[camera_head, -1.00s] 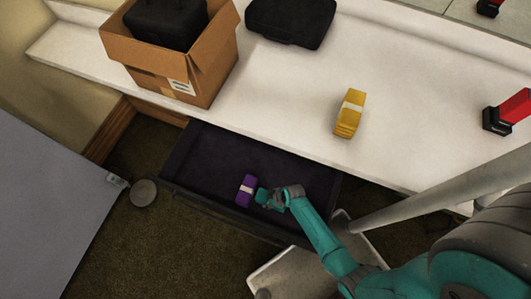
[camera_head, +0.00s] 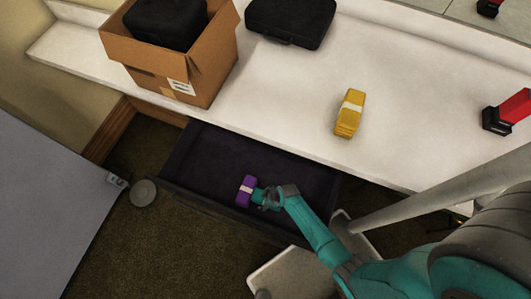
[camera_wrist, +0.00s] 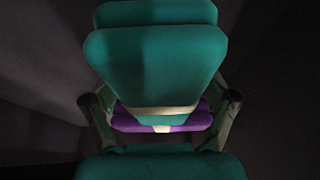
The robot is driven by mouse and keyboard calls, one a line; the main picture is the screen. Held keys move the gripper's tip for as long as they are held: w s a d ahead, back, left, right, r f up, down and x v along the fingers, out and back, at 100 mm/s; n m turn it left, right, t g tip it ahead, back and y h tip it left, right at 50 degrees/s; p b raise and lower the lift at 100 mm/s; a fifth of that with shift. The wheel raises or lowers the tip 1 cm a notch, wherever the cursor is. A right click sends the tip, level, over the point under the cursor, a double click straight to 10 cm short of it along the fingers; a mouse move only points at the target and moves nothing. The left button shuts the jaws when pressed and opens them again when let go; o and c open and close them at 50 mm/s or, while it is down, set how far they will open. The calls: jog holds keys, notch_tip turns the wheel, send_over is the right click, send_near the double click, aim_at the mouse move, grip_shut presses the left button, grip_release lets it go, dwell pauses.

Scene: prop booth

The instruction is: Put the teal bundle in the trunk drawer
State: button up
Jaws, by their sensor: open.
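The trunk drawer (camera_head: 215,155) stands open below the white counter, its dark inside showing in the head view. My gripper (camera_head: 266,198) is low inside it, near the front wall. The teal bundle (camera_head: 257,195) is at my fingers, mostly hidden by them in the head view. In the wrist view the teal bundle (camera_wrist: 155,60) is large, with a cream band, between my open fingers (camera_wrist: 160,108). A purple bundle (camera_head: 246,190) with a white band lies in the drawer just left of it. It also shows partly behind the teal one in the wrist view (camera_wrist: 125,122). I cannot tell whether the bundles touch.
A yellow bundle (camera_head: 348,113) lies on the counter (camera_head: 290,95). A cardboard box (camera_head: 200,75) holding a black case stands at the left, with another black case (camera_head: 290,22) behind. Red and black items (camera_head: 508,112) are at the right. The drawer's back has free room.

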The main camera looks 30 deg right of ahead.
jog(key=v, duration=1.2)
jog(key=shift+r, duration=0.15)
jog(key=shift+s+a, duration=0.1)
jog(key=shift+s, duration=0.2)
jog(key=s+r+m+t+h, duration=0.3)
jog(key=s+r+m+t, duration=0.15)
jog(key=s+r, duration=0.7)
jog(key=s+r+m+t, duration=0.1)
jog(key=s+r+t, duration=0.1)
jog(key=r, duration=1.3)
jog(key=s+r+m+t, duration=0.1)
jog(key=s+r+t, duration=0.2)
jog(key=r, duration=1.2)
jog(key=shift+a+t, duration=0.4)
jog(key=shift+t, duration=0.45)
jog(key=shift+r, duration=0.1)
